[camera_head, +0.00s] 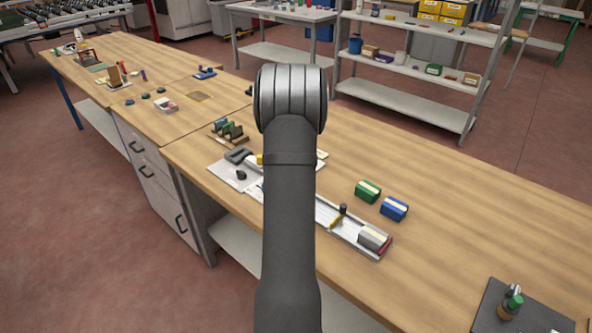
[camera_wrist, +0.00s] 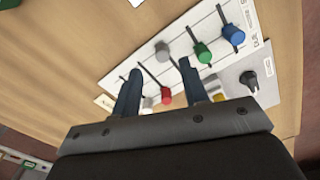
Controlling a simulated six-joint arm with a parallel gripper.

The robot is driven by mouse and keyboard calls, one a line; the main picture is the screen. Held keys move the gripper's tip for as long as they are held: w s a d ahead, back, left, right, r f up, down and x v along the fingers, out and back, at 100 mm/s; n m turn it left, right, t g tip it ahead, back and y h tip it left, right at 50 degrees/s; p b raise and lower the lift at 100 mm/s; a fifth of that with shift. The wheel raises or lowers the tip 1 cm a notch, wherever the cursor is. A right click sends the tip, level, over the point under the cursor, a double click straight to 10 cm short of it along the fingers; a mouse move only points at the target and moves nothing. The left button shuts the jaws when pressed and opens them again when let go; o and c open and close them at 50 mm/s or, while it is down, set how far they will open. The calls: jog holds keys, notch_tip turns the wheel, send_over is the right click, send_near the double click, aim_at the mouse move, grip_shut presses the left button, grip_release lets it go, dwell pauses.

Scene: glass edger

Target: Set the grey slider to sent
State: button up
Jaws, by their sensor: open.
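In the wrist view a white slider panel (camera_wrist: 118,80) holds a row of dark slots with coloured knobs. The grey slider knob (camera_wrist: 162,51) sits near the upper end of its slot, between the green knob (camera_wrist: 203,52) and the red knob (camera_wrist: 165,95). The blue knob (camera_wrist: 233,35) is farther right. Green, blue and red sit toward the lower ends of their slots. My gripper (camera_wrist: 160,67) is open, its fingertips spread to either side below the grey knob; I cannot tell whether they touch the panel. The printed labels are too small to read.
A black rotary knob (camera_wrist: 249,79) is at the panel's right. On the bench (camera_head: 450,210) are a green box (camera_head: 368,191), a blue box (camera_head: 394,208) and a long light tray (camera_head: 336,220). My arm hides much of the panel in the head view.

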notch_tip(320, 180, up, 11)
jog(key=shift+r, duration=0.2)
dwell(0.3)
notch_tip(320, 180, down, 17)
jog(key=shift+f, duration=0.2)
jog(key=shift+w+a, duration=0.25)
jog(key=shift+a, duration=0.05)
dwell(0.4)
